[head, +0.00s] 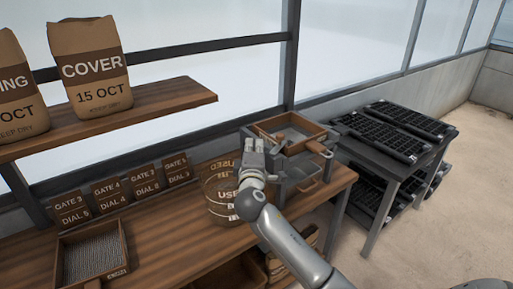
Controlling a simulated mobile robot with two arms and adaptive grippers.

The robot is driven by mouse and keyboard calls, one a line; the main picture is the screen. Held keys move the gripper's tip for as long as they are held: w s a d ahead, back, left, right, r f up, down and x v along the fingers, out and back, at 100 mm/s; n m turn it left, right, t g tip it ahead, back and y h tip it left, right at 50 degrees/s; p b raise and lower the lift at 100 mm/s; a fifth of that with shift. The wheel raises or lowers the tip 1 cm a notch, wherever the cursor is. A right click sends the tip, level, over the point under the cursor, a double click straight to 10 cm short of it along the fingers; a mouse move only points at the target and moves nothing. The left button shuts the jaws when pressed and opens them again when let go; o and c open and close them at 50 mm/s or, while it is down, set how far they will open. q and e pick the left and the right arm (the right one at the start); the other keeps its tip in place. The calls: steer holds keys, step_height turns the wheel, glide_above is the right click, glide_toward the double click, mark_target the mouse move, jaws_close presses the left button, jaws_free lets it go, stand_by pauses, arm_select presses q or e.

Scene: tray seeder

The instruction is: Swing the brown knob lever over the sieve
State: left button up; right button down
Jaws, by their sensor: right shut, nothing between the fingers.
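The seeder (298,176) stands at the right end of the wooden bench, with a square wooden-framed top (308,127). A brown knob (317,147) shows at its front right, on what looks like the lever; the lever's arm is hard to make out. I cannot tell whether the sieve is inside that top frame; the frame's inside is partly hidden. My right gripper (254,146) is shut and empty, fingers up, at the left side of the seeder, apart from the knob. My left gripper is not in view.
A round bin marked USED (216,205) stands just left of my right gripper. A wooden tray with a grey bed (122,243) and several gate cards (146,180) are further left. A shelf (170,101) holds paper bags. A dark table (372,150) with black trays stands right.

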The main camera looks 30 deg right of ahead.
mark_target(278, 142)
steer(key=w+d+p, duration=0.2)
steer(key=d+p, duration=0.1)
steer(key=d, duration=0.3)
steer(key=shift+w, duration=0.3)
steer(key=shift+f, duration=0.15)
steer(key=shift+s+d+f+m+g+h+b, duration=0.15)
steer(key=shift+s+d+m+g+h+b, duration=0.2)
steer(key=shift+d+m+g+h+b, duration=0.35)
steer(key=shift+a, duration=0.1)
steer(key=shift+w+r, duration=0.1)
steer(key=shift+r, duration=0.1)
